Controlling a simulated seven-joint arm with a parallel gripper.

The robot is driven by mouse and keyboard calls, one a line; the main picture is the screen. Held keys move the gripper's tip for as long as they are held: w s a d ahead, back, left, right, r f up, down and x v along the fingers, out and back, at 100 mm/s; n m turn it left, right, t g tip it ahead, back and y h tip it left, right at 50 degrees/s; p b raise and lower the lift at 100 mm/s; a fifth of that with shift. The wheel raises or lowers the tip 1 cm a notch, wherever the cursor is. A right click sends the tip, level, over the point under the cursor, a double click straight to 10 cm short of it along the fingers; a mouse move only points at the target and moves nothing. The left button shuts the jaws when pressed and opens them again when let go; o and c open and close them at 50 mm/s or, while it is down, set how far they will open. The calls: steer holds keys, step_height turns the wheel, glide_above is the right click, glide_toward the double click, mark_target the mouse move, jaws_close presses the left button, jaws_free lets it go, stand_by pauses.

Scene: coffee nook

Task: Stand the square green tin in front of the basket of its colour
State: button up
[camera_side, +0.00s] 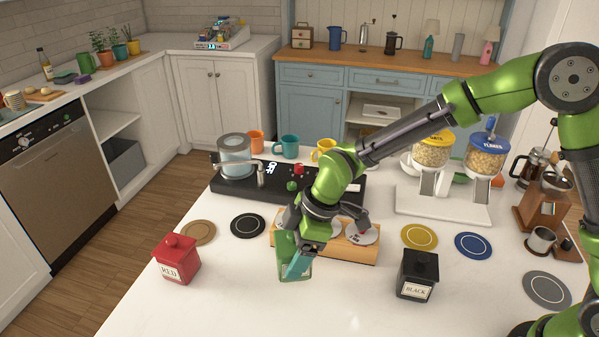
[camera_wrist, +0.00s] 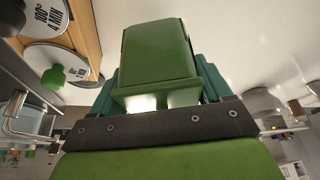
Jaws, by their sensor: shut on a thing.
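The green tin (camera_side: 284,250) is between the fingers of my gripper (camera_side: 298,262), in front of a wooden stand (camera_side: 345,250). In the wrist view, the tin (camera_wrist: 158,50) sits between my teal fingers, which are shut on it. In the side view the gripper partly hides the tin, and I cannot tell whether its base touches the counter. The stand bears round pale discs. In the wrist view one disc (camera_wrist: 45,57) has a green shape (camera_wrist: 68,75) at its edge. My arm hides part of the stand, and I cannot make out a clear green basket.
A red tin (camera_side: 176,260) stands left and a black tin (camera_side: 416,277) right. Brown (camera_side: 198,232), black (camera_side: 248,225), yellow (camera_side: 419,237), blue (camera_side: 473,246) and grey (camera_side: 547,289) round mats lie around. Behind are a black appliance (camera_side: 235,187) and cereal dispensers (camera_side: 440,205).

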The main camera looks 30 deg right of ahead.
mark_target(280, 236)
steer(key=w+a, duration=0.2)
steer(key=w, duration=0.1)
steer(key=shift+w+f, duration=0.1)
steer(key=shift+f, duration=0.05)
steer(key=shift+w+a+f, duration=0.1)
steer(key=shift+f, duration=1.65)
